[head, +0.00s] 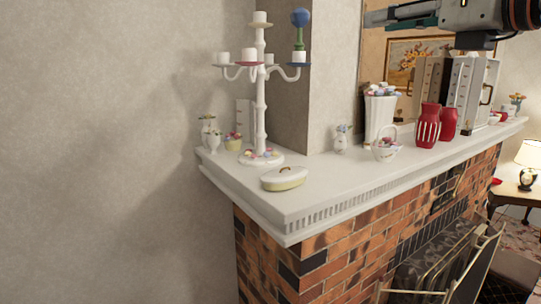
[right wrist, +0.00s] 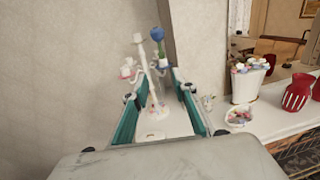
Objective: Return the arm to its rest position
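My right gripper (head: 385,16) shows at the top right of the head view, above the mantel and held roughly level. In the right wrist view its two teal-padded fingers (right wrist: 158,95) stand apart with nothing held between them. Through the gap I see the white candelabra (right wrist: 157,82) farther off on the mantel. My left gripper is in neither view.
The white mantel (head: 325,180) tops a brick fireplace. It bears the candelabra (head: 261,105), an oval lidded dish (head: 284,179), a flower basket (head: 385,151), a white vase (head: 379,118) and red vases (head: 428,127). The left wall is bare.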

